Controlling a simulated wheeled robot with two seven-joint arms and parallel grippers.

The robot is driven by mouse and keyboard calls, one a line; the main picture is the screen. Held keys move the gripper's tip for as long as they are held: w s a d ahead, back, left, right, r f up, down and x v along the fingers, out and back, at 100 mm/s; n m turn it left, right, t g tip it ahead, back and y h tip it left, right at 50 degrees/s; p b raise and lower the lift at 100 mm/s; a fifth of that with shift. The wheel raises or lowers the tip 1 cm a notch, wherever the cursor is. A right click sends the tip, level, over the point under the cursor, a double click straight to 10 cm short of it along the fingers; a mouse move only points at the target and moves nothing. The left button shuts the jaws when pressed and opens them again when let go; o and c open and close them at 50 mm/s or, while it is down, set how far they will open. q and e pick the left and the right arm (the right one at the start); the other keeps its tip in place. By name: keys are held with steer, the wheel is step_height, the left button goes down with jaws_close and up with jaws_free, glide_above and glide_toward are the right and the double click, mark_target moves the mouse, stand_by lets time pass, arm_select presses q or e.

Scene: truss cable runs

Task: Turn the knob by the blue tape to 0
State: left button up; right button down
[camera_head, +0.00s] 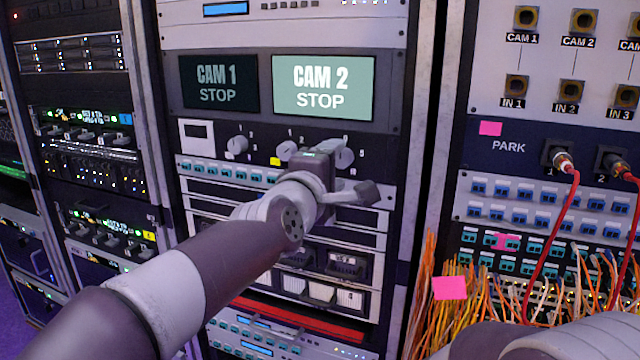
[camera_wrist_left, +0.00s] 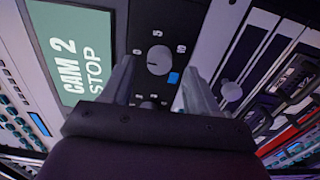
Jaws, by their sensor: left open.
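In the head view my left gripper (camera_head: 325,168) is at the knob panel and hides the blue tape. My right gripper is out of view.
A grey knob (camera_head: 237,146) and a yellow tape (camera_head: 275,161) are on the same panel, left of my gripper. The CAM 2 screen (camera_head: 323,88) is above. Red cables (camera_head: 548,240) and orange cables (camera_head: 430,290) hang at the right rack.

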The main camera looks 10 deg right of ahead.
arm_select(q)
steer(key=v, duration=1)
steer(key=shift+b, duration=0.35)
steer(key=shift+s+a, duration=0.1)
